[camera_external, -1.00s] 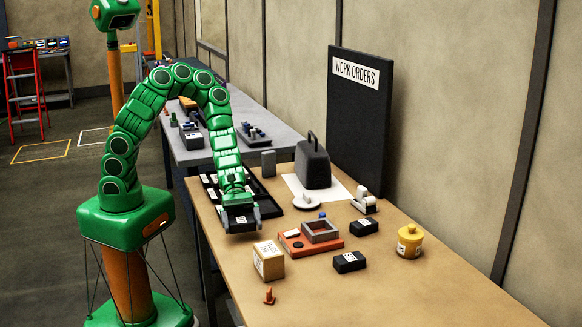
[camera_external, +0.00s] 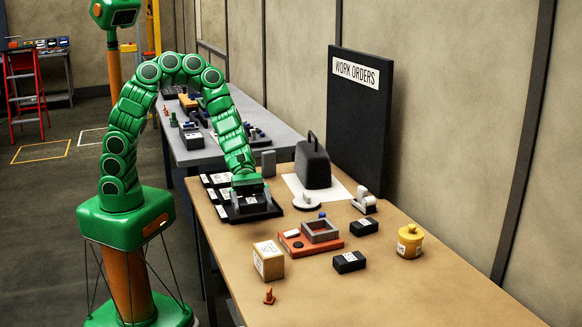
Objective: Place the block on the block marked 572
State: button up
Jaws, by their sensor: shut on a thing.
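My gripper (camera_external: 252,201) is at the black tray (camera_external: 274,211), low over its front right part. It is shut on a dark block (camera_external: 251,203) with a white label, partly hidden between the fingers. Other dark blocks with white labels (camera_external: 222,194) lie in the tray to the left of and behind the gripper. The markings are too small to read, so I cannot tell which block is 572. I cannot tell whether the held block touches anything below it.
In front of the tray are a tan labelled box (camera_external: 268,262), an orange fixture with a grey frame (camera_external: 320,231), two black labelled blocks (camera_external: 349,262) and a yellow canister (camera_external: 409,242). A dark case (camera_external: 313,165) stands behind. The table's front right is clear.

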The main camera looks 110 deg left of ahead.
jog(key=w+a+r+m+g, duration=0.1)
jog(key=w, duration=0.5)
jog(key=w+a+r, duration=0.2)
jog(key=w, duration=0.4)
jog(key=w+d+r+m+g+h, duration=0.2)
jog(key=w+d+r, duration=0.2)
jog(key=w+d, duration=0.2)
send_over(349, 260)
jog(key=s, duration=0.3)
jog(key=shift+g, duration=0.4)
jog(key=f, duration=0.7)
jog(key=shift+w, duration=0.25)
jog(key=shift+w+d+f, duration=0.1)
jog(key=shift+w+f, duration=1.1)
jog(key=shift+f, duration=0.15)
